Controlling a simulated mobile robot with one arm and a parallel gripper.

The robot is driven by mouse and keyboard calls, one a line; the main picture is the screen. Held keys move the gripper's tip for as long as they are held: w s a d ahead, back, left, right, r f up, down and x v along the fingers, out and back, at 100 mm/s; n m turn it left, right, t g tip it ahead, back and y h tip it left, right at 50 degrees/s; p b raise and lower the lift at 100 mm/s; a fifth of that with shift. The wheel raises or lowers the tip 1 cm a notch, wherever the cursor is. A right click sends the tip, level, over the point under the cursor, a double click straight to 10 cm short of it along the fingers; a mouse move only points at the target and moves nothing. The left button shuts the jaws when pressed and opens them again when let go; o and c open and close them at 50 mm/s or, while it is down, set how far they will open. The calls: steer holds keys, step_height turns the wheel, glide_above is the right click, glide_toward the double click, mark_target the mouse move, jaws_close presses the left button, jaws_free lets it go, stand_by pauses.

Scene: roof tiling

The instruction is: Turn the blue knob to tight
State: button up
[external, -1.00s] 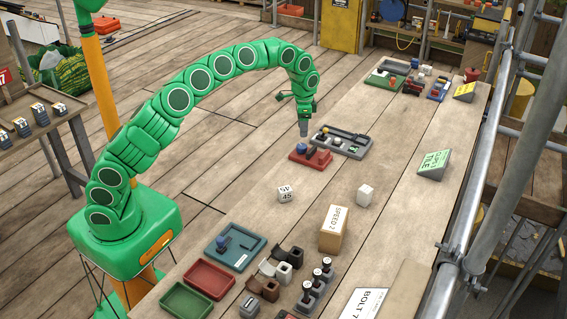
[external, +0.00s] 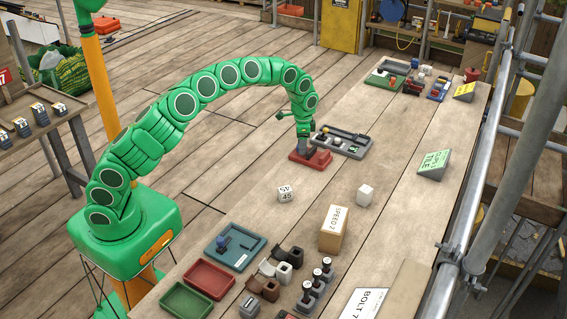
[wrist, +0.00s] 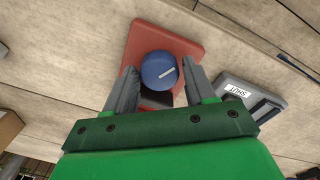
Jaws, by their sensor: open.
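My gripper (wrist: 158,82) is open, with one grey finger on each side of the knob. I cannot tell whether the fingers touch it. A dark block on the plate lies partly hidden between the fingers. In the external view my gripper (external: 307,147) hides the knob. No "tight" mark is readable.
A grey tray (external: 353,154) stands close behind the red plate, and a grey part with a "SHUT" label (wrist: 235,90) is to the right in the wrist view. A white cube (external: 286,193) and a cardboard box (external: 334,228) stand nearer. The bench between them is clear.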

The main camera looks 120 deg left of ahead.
steer(key=shift+c, duration=0.2)
steer(key=c, duration=0.7)
steer(key=shift+c, duration=0.2)
steer(key=shift+r+m, duration=0.1)
steer(key=shift+m, duration=0.2)
steer(key=m, duration=0.2)
steer(key=shift+m, duration=0.3)
steer(key=m, duration=0.3)
steer(key=shift+m, duration=0.3)
steer(key=m, duration=0.6)
steer(key=shift+w+m, duration=0.1)
steer(key=shift+m, duration=0.2)
